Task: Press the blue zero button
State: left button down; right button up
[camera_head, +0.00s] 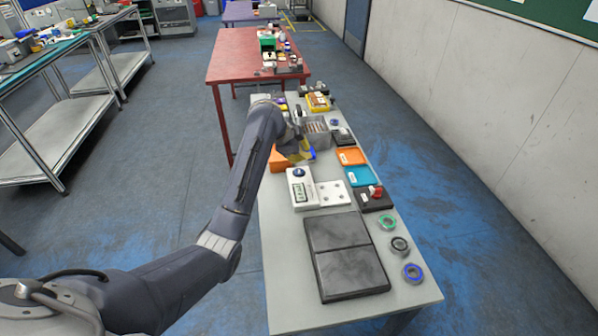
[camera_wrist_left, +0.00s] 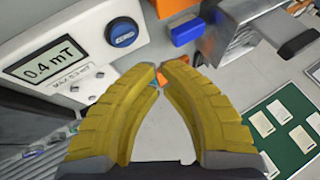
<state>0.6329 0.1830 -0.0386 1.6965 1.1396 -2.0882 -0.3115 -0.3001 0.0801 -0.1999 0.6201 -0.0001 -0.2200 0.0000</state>
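The blue zero button (camera_wrist_left: 122,34) is a round blue cap on the white meter (camera_wrist_left: 80,65), upper left of my fingertips in the left wrist view. The meter's display (camera_wrist_left: 49,57) reads 0.4 mT. In the head view the button (camera_head: 298,172) sits at the top of the meter (camera_head: 306,200) on the grey table. In the head view the gripper (camera_head: 302,152) is just beyond the meter, apart from the button. My right gripper is out of view.
A white pad with dots (camera_head: 333,193) adjoins the meter. Orange (camera_head: 351,156) and teal (camera_head: 361,176) trays lie to its right. A dark double panel (camera_head: 345,253) and several coloured rings (camera_head: 399,244) lie nearer. A grey bin (camera_head: 317,138) stands beyond the gripper.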

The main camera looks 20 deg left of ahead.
aim_at(303, 171)
pick_arm(q)
jog(key=shift+f, duration=1.55)
jog(key=shift+f, duration=0.2)
dwell(0.4)
jog(key=shift+f, duration=0.25)
jog(key=shift+f, duration=0.45)
dwell(1.1)
jog(key=shift+r, duration=0.9)
jog(key=shift+r, duration=2.5)
